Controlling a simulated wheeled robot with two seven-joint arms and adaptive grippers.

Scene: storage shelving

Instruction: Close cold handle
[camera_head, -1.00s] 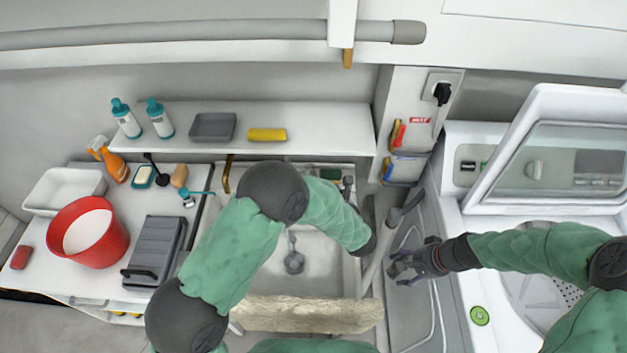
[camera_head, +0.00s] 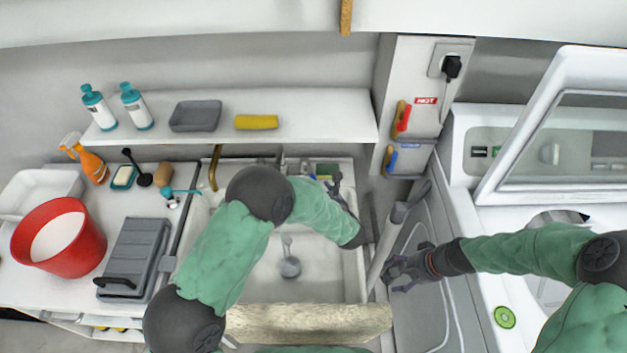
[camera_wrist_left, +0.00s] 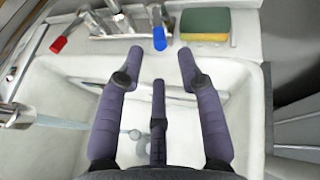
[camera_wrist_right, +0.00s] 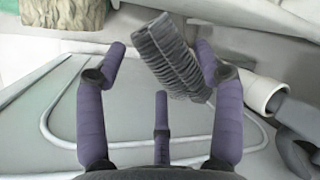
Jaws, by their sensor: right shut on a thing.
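A short blue handle (camera_wrist_left: 159,38) stands at the back of the sink, just past my open left gripper (camera_wrist_left: 161,52) in the left wrist view. A red handle (camera_wrist_left: 58,44) is at the left there. In the head view a blue lever (camera_head: 390,160) also sits on the wall panel, below a red and yellow lever (camera_head: 403,118) labelled HOT. My left gripper is over the sink and touches neither.
A white sink (camera_head: 255,285) lies under my left arm. A sponge (camera_wrist_left: 205,24) rests right of the blue handle. The washing machine (camera_head: 480,285) stands at the right with its lid up. A red bucket (camera_head: 85,245) and a grey case (camera_head: 137,250) stand on the left counter.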

